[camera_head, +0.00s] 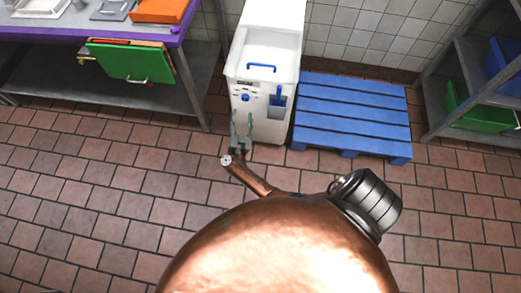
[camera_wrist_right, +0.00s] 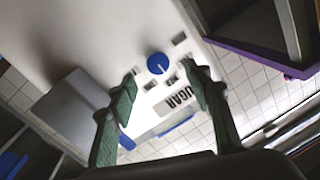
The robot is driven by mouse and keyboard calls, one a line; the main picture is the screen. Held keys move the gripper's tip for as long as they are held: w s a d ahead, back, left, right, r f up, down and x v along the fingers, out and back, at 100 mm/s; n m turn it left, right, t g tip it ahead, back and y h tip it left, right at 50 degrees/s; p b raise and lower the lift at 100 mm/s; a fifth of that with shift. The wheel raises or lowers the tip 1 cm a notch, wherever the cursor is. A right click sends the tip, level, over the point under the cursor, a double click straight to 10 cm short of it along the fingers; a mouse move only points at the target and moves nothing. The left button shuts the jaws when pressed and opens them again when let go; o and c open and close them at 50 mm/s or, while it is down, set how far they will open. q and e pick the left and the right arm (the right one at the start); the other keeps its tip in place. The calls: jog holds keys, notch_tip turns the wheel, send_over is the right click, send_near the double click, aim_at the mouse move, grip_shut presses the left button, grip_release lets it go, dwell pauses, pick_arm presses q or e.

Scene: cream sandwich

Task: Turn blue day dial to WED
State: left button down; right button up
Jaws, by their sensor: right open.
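The blue day dial (camera_head: 245,97) is on the upper front of a white bin (camera_head: 265,45). In the right wrist view the round dial (camera_wrist_right: 158,63) has a thin pale pointer line, with small dark label plates around it; their words are too small to read. My right gripper (camera_head: 241,118) is in front of the bin, just below the dial in the head view. In the right wrist view its two green-grey fingers (camera_wrist_right: 161,70) are apart, with the dial showing between their tips. Whether they touch it I cannot tell. My left gripper is not in view.
A blue scoop (camera_head: 278,97) hangs right of the dial, and a blue handle (camera_head: 261,67) is above. A blue pallet (camera_head: 352,112) stands right of the bin. A purple-edged table (camera_head: 150,42) is at left, a shelf with a green crate (camera_head: 480,112) at right.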

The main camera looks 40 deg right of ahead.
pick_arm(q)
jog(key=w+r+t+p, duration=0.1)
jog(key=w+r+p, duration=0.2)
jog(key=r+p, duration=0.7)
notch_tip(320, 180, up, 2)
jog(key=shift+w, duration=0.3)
pick_arm(e)
jog(key=s+a+f+n+y, duration=0.3)
jog(key=s+f+n+y, duration=0.2)
jog(key=s, duration=0.5)
jog(key=s+a+f+n+g+y, duration=0.1)
jog(key=s+a+f+n+y, duration=0.2)
jog(key=s+f+n+y, duration=0.3)
jog(key=s+f, duration=0.3)
jog(key=shift+s+a+f+g, duration=0.3)
jog(key=shift+s, duration=0.1)
